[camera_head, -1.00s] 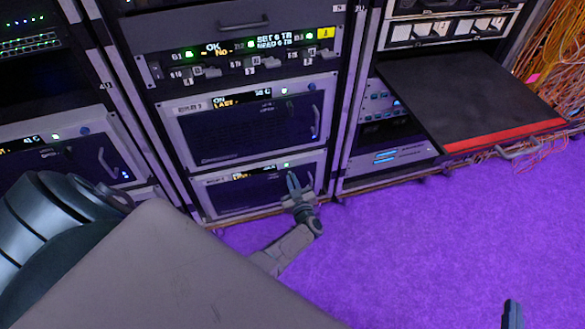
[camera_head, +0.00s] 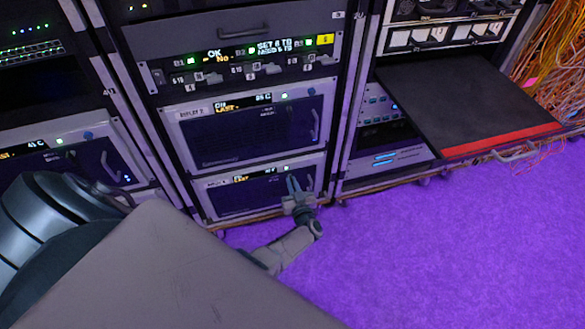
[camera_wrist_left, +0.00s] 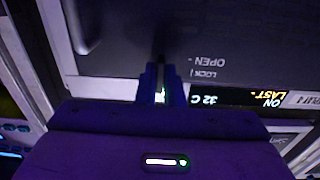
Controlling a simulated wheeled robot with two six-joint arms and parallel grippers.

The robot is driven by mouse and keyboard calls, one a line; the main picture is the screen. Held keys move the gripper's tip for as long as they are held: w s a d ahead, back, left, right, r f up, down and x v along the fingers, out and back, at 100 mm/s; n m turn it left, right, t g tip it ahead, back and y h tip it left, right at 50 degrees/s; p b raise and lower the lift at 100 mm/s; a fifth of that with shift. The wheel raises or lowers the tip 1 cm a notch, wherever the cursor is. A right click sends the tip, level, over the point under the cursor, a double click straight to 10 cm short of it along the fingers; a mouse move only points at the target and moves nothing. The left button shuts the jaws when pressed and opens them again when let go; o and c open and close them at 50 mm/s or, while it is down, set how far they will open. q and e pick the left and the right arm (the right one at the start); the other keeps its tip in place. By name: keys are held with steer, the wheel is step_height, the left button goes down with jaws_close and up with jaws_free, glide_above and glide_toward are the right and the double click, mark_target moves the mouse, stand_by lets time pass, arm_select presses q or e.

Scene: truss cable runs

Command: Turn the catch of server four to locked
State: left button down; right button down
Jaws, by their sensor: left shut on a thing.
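The lowest server unit (camera_head: 238,199) in the middle rack has a dark front, a pale frame and a lit strip; its name label is too small to read. My left gripper (camera_head: 293,186) is at the right part of this front, below the strip. In the left wrist view my left gripper (camera_wrist_left: 162,82) is shut on the dark catch (camera_wrist_left: 161,52), which is mostly hidden by the fingers and shadow. The upside-down words OPEN and LOCK show just right of it. I cannot tell the catch's exact angle. My right gripper is out of view.
A similar unit (camera_head: 245,126) sits directly above, with a switch panel (camera_head: 240,68) over it. At right, a dark shelf with a red edge (camera_head: 500,142) juts out. Orange cables (camera_head: 560,60) hang at far right. The purple floor (camera_head: 440,250) is clear.

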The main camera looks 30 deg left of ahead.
arm_select(q)
steer(key=c, duration=1.6)
jaws_free()
steer(key=shift+o, duration=0.2)
